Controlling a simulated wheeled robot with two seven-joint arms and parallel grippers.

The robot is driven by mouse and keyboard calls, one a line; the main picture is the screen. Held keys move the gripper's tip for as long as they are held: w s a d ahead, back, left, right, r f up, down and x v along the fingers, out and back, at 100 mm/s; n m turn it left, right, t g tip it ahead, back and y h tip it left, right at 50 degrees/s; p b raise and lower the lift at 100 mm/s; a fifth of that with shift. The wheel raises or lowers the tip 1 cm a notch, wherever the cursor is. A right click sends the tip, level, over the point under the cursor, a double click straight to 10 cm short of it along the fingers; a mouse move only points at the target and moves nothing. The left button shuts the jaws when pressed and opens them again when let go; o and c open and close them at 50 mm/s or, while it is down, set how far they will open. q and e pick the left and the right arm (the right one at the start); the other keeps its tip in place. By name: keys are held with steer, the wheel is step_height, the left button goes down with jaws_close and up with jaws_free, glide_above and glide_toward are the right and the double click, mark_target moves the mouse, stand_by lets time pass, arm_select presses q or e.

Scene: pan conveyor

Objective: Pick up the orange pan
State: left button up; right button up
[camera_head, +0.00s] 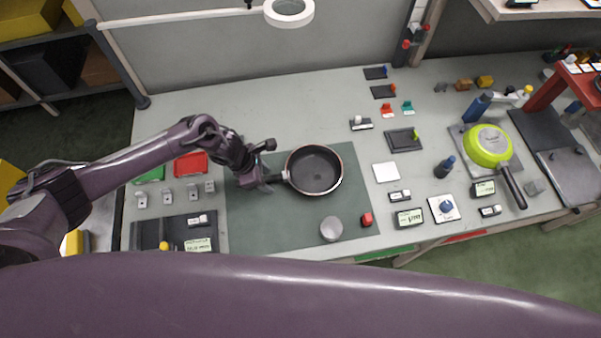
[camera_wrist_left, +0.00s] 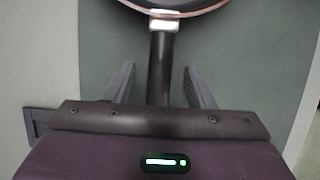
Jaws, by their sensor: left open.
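The pan (camera_head: 314,172) lies on the green mat (camera_head: 285,225) in the middle of the table. It has a dark inside and a thin copper-orange rim, and its handle points left. In the left wrist view the pan's rim (camera_wrist_left: 172,12) shows at the top and its black handle (camera_wrist_left: 160,68) runs down between the fingers. My left gripper (camera_head: 270,166) is open around the handle, with a finger on either side and gaps between the fingers and the handle. It also shows in the left wrist view (camera_wrist_left: 158,85). My right gripper is not in view.
A green pan (camera_head: 487,144) stands at the right with its handle toward the front. A red tray (camera_head: 190,164) is left of the gripper.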

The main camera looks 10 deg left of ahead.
arm_select(q)
steer(key=shift+f+b, duration=0.1)
steer(key=shift+b, duration=0.25)
jaws_close()
stand_by(0.4)
